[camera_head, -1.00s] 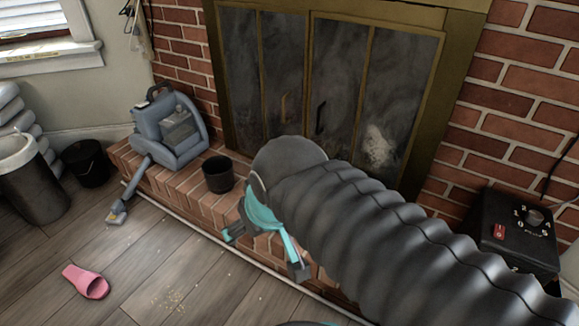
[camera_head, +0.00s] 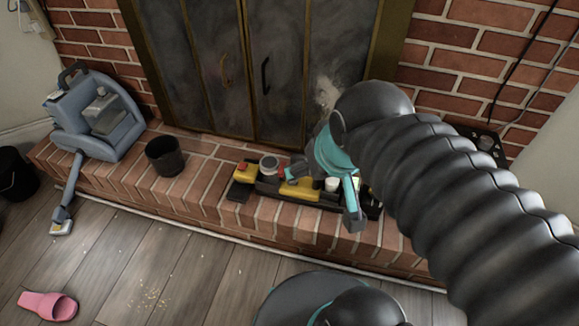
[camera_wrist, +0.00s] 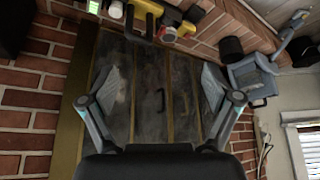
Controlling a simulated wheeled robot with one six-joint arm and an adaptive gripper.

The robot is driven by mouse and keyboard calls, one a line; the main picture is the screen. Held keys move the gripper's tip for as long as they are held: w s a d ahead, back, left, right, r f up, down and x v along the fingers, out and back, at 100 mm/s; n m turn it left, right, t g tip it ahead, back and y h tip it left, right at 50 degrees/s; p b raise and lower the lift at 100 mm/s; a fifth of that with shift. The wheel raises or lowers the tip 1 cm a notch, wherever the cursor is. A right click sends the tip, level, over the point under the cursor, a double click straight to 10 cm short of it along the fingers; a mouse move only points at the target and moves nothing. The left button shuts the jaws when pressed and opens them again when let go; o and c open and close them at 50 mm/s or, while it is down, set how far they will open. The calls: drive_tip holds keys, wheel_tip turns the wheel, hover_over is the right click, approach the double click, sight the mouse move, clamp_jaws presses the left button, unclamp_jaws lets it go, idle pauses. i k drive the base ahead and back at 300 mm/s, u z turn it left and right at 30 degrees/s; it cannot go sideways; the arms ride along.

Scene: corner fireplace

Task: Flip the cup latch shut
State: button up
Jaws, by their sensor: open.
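My gripper (camera_head: 322,195) is open and empty above the right part of the brick hearth. In the wrist view my gripper (camera_wrist: 160,86) has its two fingers spread wide, with the fireplace doors behind them. A small round grey-and-white cup-like item (camera_head: 268,163) stands among the yellow and black items, left of my gripper. A small white cup-like item (camera_head: 331,184) shows beside the gripper fingers. No latch can be made out on either. My gripper hides part of this row of items.
The brick hearth (camera_head: 205,180) also bears a dark pot (camera_head: 165,156) and a grey-blue vacuum (camera_head: 97,115). The fireplace doors (camera_head: 250,75) stand behind. A black box (camera_head: 487,142) is partly hidden by my arm. A pink slipper (camera_head: 48,305) lies on the otherwise fairly clear floor.

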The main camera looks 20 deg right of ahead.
sight(281, 171)
drive_tip(key=z, duration=2.05)
drive_tip(key=k, duration=0.5)
drive_tip(key=u, duration=0.55)
